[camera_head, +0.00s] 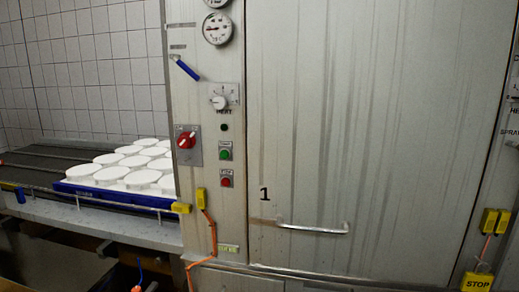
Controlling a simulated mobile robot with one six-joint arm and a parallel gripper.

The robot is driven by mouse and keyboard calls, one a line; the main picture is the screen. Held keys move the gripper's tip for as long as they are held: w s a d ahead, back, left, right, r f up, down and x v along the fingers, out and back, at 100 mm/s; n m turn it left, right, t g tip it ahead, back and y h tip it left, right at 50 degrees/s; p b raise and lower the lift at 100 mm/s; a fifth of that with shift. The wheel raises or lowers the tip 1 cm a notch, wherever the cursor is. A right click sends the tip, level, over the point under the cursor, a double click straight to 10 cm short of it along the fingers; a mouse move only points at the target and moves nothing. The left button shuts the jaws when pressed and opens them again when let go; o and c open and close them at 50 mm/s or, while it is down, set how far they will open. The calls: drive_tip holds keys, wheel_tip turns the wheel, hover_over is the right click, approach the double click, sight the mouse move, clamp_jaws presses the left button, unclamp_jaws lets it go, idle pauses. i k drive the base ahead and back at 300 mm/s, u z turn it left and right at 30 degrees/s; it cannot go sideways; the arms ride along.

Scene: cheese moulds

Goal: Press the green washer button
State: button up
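The green button (225,154) sits on the narrow metal control panel (205,100) left of the large door of the washer. It is in a small labelled plate, directly above a red button (225,181). A small dark round button or lamp (225,127) is above it. Nothing covers the green button. My gripper does not show in this view.
A red rotary switch (187,140), a knob (219,102), a blue lever (187,69) and gauges (217,28) surround the buttons. A door handle (300,228) sticks out lower right. White moulds (142,178) stand on a conveyor at left. An orange cable (212,235) hangs below.

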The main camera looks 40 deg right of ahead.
sight(225, 154)
drive_tip(key=z, duration=0.65)
drive_tip(key=k, duration=1)
drive_tip(key=u, duration=0.05)
drive_tip(key=i, duration=0.95)
drive_tip(key=z, duration=0.05)
